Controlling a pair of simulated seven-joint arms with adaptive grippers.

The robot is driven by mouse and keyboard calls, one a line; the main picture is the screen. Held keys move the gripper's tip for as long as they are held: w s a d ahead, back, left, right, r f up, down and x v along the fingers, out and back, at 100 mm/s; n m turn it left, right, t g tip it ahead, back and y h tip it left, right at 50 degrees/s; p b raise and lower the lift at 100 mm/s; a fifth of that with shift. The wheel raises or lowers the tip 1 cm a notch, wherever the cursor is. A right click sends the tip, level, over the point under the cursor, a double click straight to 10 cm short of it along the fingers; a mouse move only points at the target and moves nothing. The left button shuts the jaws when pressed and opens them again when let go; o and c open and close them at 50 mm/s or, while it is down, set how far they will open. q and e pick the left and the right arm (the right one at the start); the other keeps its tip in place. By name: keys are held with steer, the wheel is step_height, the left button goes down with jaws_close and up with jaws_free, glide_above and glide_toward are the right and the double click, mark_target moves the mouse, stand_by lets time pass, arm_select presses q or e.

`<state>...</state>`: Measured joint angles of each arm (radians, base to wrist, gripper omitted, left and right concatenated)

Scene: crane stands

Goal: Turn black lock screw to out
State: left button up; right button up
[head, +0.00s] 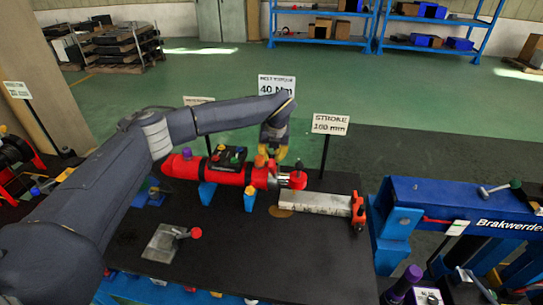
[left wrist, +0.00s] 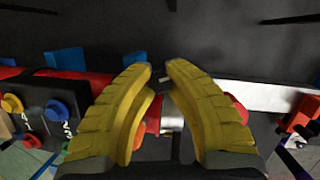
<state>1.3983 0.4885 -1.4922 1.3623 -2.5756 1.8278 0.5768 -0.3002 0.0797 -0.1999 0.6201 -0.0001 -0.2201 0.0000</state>
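The red cylinder (head: 222,171) lies on blue supports on the dark table, with a bare metal section and a red end piece (head: 298,180) at its right. My left gripper (head: 271,158) points down over the right part of the cylinder. In the left wrist view its yellow fingers (left wrist: 160,70) have tips a small gap apart, above the metal section (left wrist: 172,118). A small pale pin shows between the tips. I cannot make out the black lock screw; the fingers may hide it. I cannot tell whether they touch anything. My right gripper is out of view.
A black box with coloured knobs (head: 228,157) sits on the cylinder. A pale bar (head: 315,203) with an orange-red clamp (head: 357,210) lies at right. Signs (head: 331,124) stand behind. A metal plate with a red-knobbed lever (head: 163,242) lies in front.

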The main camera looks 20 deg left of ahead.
arm_select(q)
steer(key=o, duration=0.6)
steer(key=shift+o, duration=0.2)
steer(key=v, duration=1.2)
